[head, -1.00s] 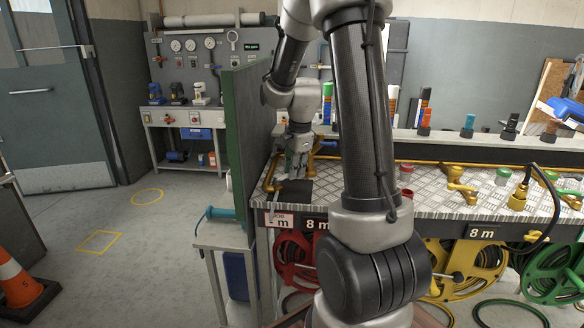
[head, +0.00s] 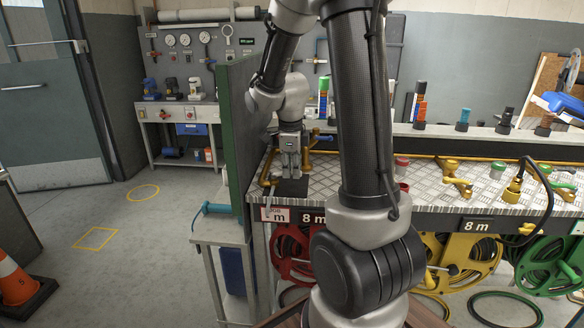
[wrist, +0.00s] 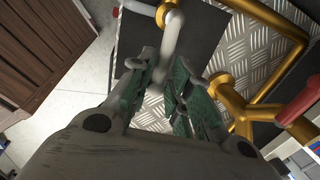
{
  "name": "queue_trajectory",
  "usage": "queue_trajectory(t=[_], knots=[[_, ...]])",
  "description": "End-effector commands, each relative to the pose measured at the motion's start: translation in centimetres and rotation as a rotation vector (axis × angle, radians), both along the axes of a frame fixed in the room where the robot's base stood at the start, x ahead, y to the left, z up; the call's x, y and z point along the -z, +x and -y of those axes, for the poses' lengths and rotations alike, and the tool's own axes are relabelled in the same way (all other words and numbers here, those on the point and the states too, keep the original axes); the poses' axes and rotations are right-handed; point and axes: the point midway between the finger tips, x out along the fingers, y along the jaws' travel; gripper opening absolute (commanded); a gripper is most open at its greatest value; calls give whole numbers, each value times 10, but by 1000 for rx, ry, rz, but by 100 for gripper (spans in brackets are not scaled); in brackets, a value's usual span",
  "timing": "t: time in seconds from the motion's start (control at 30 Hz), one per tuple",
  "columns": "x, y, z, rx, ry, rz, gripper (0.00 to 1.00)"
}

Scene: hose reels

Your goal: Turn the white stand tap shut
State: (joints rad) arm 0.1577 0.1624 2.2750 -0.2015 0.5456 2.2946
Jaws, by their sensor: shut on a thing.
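In the wrist view the white stand tap shows a pale lever (wrist: 173,36) under a brass collar (wrist: 166,13), above a dark pad. My gripper (wrist: 166,72) has its green-lined fingers on both sides of the lever's lower end and is shut on it; the exact contact is partly hidden by the fingers. In the head view my gripper (head: 290,172) points down at the bench's left end, over the dark pad (head: 292,188). Brass pipework (head: 266,172) stands just left of it. The lever between the fingers cannot be made out there.
A green panel (head: 236,140) rises close to the left of my gripper. In the wrist view a branched brass pipe (wrist: 240,108) and a red-handled part (wrist: 300,104) lie to the right. More brass taps (head: 453,180) stand along the bench. Hose reels (head: 468,258) hang below.

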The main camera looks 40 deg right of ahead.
Motion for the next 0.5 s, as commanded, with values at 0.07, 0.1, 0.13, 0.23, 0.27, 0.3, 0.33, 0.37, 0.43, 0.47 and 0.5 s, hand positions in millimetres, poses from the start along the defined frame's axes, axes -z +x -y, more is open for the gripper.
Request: queue_trajectory(t=[0.07, 0.1, 0.13, 0.23, 0.27, 0.3, 0.33, 0.37, 0.43, 0.47, 0.5], knots=[[0, 0, 0, 7, 0, 0, 0], [0, 0, -1, 8, 0, 0, 0], [0, 0, -1, 9, 1, 0, 0], [0, -1, -1, 9, 1, -1, 0], [0, -1, -1, 9, 1, -1, 0], [0, -1, -1, 9, 1, -1, 0], [0, -1, -1, 9, 1, -1, 0], [0, -1, -1, 9, 1, -1, 0], [0, -1, -1, 9, 1, -2, 0], [0, -1, -1, 9, 1, -2, 25], [0, -1, -1, 9, 1, -2, 33]])
